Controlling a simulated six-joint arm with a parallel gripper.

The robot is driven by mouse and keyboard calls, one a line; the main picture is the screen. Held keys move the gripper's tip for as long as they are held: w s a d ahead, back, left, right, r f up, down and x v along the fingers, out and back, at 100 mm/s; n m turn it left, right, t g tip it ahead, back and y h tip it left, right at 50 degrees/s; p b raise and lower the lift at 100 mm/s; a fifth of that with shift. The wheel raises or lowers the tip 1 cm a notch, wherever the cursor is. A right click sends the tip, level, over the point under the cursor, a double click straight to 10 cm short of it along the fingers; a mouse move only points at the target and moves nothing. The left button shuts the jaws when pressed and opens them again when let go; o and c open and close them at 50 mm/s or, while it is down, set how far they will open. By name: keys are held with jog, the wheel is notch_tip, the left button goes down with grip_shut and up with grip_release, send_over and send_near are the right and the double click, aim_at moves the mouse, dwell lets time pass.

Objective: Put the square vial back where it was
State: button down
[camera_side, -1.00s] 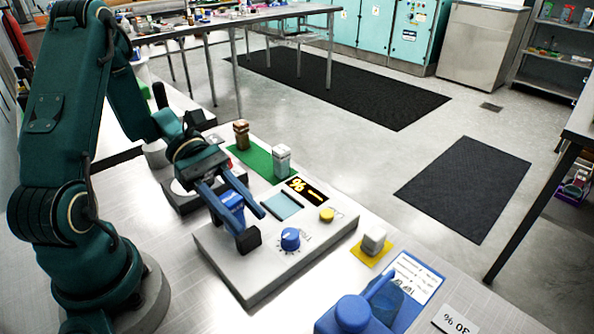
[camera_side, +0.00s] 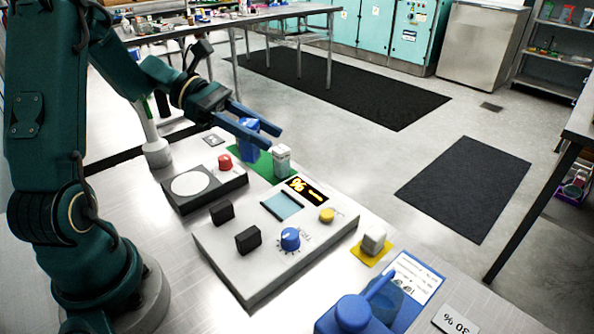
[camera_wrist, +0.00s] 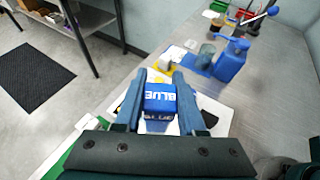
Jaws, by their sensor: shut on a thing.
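My gripper (camera_side: 274,138) is shut on a square vial with a blue cap (camera_side: 247,151). In the wrist view the vial's top (camera_wrist: 160,98) reads "BLUE" and sits between the two fingers (camera_wrist: 159,78). In the side view the vial is at the left end of the green mat (camera_side: 264,170), beside a white-capped square vial (camera_side: 282,161) and apart from it. I cannot tell whether its base touches the mat or hangs above it. The brown-capped vial that stood on the mat earlier is hidden by my gripper and the blue vial.
The grey device has a display (camera_side: 307,190), a blue dial (camera_side: 290,239), a yellow button (camera_side: 327,215) and black blocks (camera_side: 248,240). A black plate with a white disc (camera_side: 190,184) is left of it. A pale-capped vial (camera_side: 374,241) stands on a yellow pad (camera_side: 362,254).

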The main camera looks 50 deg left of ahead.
jog(key=w+a+n+t+y, duration=0.6)
jog(key=w+a+n, duration=0.2)
jog(key=w+a, duration=0.4)
jog(key=shift+y, duration=0.3)
jog(key=shift+s+a+f, duration=0.1)
jog(key=shift+a+f, duration=0.25)
jog(key=shift+f, duration=1.65)
jog(key=shift+w+a+f, duration=0.1)
jog(key=shift+a+f, duration=0.25)
jog(key=shift+f, duration=1.65)
jog(key=shift+s+a+f, duration=0.1)
jog(key=shift+a+f, duration=0.25)
jog(key=shift+f, duration=1.65)
jog(key=shift+f, duration=0.1)
jog(key=c, duration=0.5)
grip_release()
